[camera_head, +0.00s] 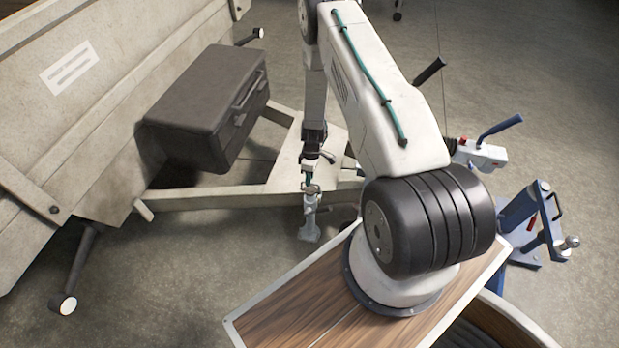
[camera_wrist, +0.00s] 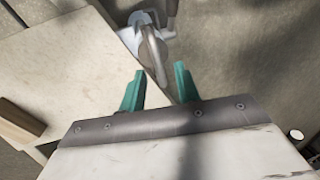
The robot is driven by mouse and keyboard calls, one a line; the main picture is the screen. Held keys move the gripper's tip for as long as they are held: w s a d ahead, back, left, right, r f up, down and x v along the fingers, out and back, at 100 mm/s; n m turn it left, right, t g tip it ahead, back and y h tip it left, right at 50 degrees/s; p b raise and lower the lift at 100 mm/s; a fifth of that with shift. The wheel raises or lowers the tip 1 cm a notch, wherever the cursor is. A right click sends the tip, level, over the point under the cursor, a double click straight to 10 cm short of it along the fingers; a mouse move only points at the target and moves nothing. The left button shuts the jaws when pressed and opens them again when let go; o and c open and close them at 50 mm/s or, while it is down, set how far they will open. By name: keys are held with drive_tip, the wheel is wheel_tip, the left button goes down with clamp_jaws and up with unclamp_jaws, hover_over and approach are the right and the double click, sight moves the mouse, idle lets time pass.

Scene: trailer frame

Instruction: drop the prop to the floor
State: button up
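The prop (camera_head: 310,212) is a grey metal leg at the side of the trailer's drawbar, upright in the head view. I cannot tell whether its foot touches the floor. My gripper (camera_head: 309,176) points down over its top, and the arm partly hides the spot. In the wrist view my gripper (camera_wrist: 160,74) has its two green fingers apart with nothing held between them. A curved metal handle (camera_wrist: 153,52) shows just beyond the fingertips, close to the gap between them. Contact with the handle cannot be told.
The pale drawbar frame (camera_head: 220,198) runs across the middle. A dark box (camera_head: 205,105) stands on it by the tilted trailer body (camera_head: 75,130). A blue hitch stand (camera_head: 530,220) and a coupling with a blue-handled lever (camera_head: 485,153) are at the right. Bare floor lies in front.

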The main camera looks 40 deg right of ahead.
drive_tip(key=shift+f, duration=0.25)
drive_tip(key=shift+c, duration=0.2)
